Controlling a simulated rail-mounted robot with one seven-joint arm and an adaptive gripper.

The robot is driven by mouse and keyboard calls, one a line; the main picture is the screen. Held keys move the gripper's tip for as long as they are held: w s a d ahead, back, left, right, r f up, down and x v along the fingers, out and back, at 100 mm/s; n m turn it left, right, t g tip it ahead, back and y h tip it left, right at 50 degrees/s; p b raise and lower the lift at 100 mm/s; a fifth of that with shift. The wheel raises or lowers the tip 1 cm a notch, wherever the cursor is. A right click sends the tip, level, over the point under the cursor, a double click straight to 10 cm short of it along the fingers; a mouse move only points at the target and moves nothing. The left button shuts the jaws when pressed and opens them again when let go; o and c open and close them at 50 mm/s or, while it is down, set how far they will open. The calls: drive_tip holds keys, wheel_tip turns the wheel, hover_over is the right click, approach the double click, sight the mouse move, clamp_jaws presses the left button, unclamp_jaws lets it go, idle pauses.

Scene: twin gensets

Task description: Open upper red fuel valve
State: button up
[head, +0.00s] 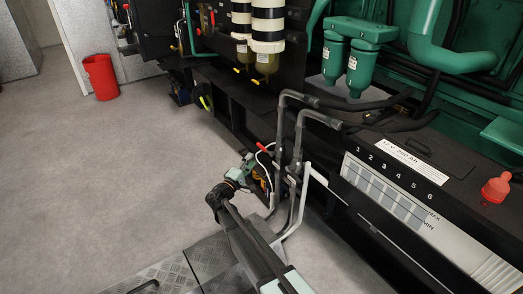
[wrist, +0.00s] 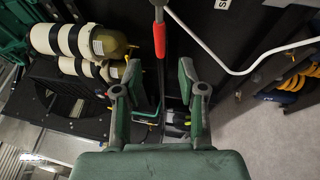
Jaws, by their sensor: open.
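A red valve handle (wrist: 159,40) stands upright in the wrist view, on a grey stem with dark pipe below. It lies just beyond and between my open fingers, with a gap on both sides. In the head view a small red handle (head: 264,147) shows beside the grey pipes, close to my gripper (head: 258,174). My gripper (wrist: 160,80) is open and empty in the wrist view. The valve body is largely hidden behind my gripper in the head view. I cannot tell the depth gap between fingertips and handle.
Grey bent pipes (head: 298,125) rise right of my gripper in the head view. A white hose (wrist: 225,68) curves right of the handle in the wrist view. A battery case (head: 385,194) and black frame stand at right. Open floor (head: 100,170) lies left, with a red bin (head: 101,77).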

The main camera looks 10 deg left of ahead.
sight(262, 147)
drive_tip(key=b+x, duration=0.2)
drive_tip(key=x, duration=0.7)
drive_tip(key=shift+w+d+r, duration=0.1)
drive_tip(key=shift+w+d, duration=0.05)
drive_tip(key=shift+w, duration=0.1)
clamp_jaws()
